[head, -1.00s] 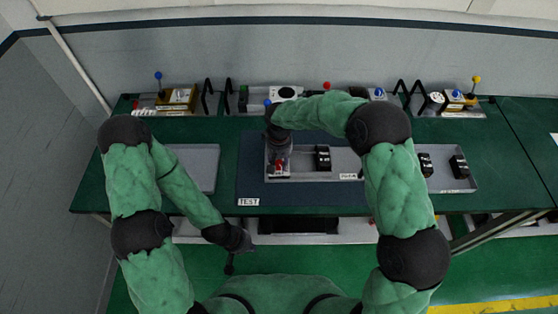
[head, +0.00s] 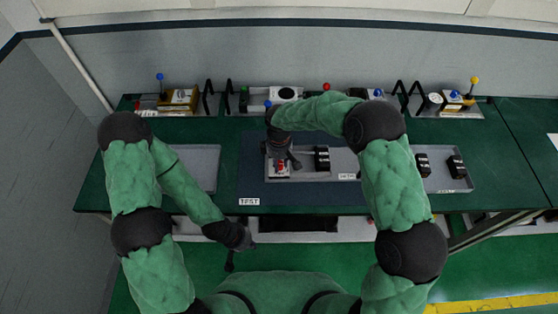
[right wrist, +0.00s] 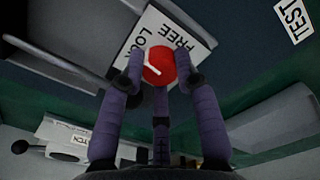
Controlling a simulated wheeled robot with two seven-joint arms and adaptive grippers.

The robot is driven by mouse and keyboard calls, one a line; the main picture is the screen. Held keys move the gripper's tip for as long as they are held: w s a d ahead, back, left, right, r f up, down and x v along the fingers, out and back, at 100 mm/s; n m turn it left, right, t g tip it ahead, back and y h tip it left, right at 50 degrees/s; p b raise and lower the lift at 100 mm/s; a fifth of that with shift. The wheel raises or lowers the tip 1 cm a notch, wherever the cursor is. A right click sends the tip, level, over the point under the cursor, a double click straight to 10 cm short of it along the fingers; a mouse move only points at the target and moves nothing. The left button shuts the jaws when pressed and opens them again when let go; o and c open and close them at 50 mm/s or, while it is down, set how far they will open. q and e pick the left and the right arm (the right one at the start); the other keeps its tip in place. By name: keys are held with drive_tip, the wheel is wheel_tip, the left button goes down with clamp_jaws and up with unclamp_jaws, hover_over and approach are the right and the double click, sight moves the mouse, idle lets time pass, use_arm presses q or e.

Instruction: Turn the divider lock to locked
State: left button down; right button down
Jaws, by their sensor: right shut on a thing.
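The divider lock is a red round knob (right wrist: 160,66) with a white pointer line, on a white label plate (right wrist: 183,32) in the right wrist view. The plate reads "FREE" and, partly covered, "LOC". I cannot tell surely which word the pointer marks. In the head view the red knob (head: 281,168) is at the left end of the grey tray on the blue TEST mat. My right gripper (right wrist: 159,68) is shut on the knob, one finger on each side; it points down at the tray in the head view (head: 281,162). My left gripper (head: 230,266) hangs before the table's front edge, its fingers unclear.
A black block (head: 322,159) stands in the tray, right of the knob. Two black blocks (head: 456,167) sit in a tray farther right. An empty grey tray (head: 203,166) lies left of the mat (head: 252,180). Devices with coloured knobs line the table's back edge.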

drive_tip(key=shift+n, duration=0.8)
drive_tip(key=c, duration=0.9)
unclamp_jaws()
wheel_tip(320, 180, up, 12)
